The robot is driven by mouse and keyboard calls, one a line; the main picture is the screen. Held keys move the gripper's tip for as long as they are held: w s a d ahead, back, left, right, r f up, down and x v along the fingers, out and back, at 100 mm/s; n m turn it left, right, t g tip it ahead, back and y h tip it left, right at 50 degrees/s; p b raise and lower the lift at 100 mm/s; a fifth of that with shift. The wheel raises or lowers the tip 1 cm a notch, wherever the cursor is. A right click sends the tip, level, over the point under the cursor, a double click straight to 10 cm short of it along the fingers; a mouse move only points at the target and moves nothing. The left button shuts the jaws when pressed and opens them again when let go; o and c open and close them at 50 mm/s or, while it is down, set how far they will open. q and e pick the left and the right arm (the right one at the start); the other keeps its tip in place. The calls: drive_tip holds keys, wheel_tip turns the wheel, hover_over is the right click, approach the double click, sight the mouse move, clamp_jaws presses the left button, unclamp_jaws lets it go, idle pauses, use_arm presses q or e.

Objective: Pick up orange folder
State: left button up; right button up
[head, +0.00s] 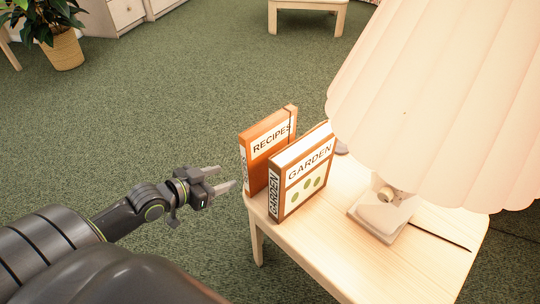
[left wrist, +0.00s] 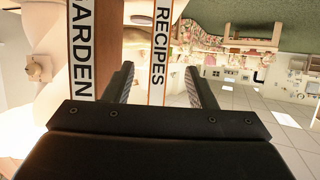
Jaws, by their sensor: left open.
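An orange folder labelled RECIPES (head: 268,143) stands upright on a light wooden side table (head: 365,262), near its left edge. Beside it stands a brown-and-white folder labelled GARDEN (head: 303,172), which partly hides it. My left gripper (head: 226,179) is open and empty, just left of the RECIPES folder, apart from it. In the left wrist view, the RECIPES spine (left wrist: 160,50) shows between the two fingers (left wrist: 158,85). The GARDEN spine (left wrist: 81,50) shows left of the fingers. My right gripper is not in view.
A lamp with a large pleated shade (head: 430,100) stands on the table's right part, close to the GARDEN folder. A potted plant (head: 62,50) stands far left. A wooden stool (head: 308,8) is at the back. The green carpet left of the table is clear.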

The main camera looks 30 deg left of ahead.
sight(255, 165)
use_arm(q)
drive_tip(key=b+x, duration=0.1)
drive_tip(key=x, duration=0.6)
drive_tip(key=shift+b, duration=0.4)
drive_tip(key=x, duration=0.3)
drive_tip(key=b+x, duration=0.1)
drive_tip(key=x, duration=0.1)
drive_tip(key=shift+w+r, duration=0.15)
drive_tip(key=shift+r, duration=0.1)
drive_tip(key=shift+w+d+f, duration=0.1)
drive_tip(key=shift+w, duration=0.15)
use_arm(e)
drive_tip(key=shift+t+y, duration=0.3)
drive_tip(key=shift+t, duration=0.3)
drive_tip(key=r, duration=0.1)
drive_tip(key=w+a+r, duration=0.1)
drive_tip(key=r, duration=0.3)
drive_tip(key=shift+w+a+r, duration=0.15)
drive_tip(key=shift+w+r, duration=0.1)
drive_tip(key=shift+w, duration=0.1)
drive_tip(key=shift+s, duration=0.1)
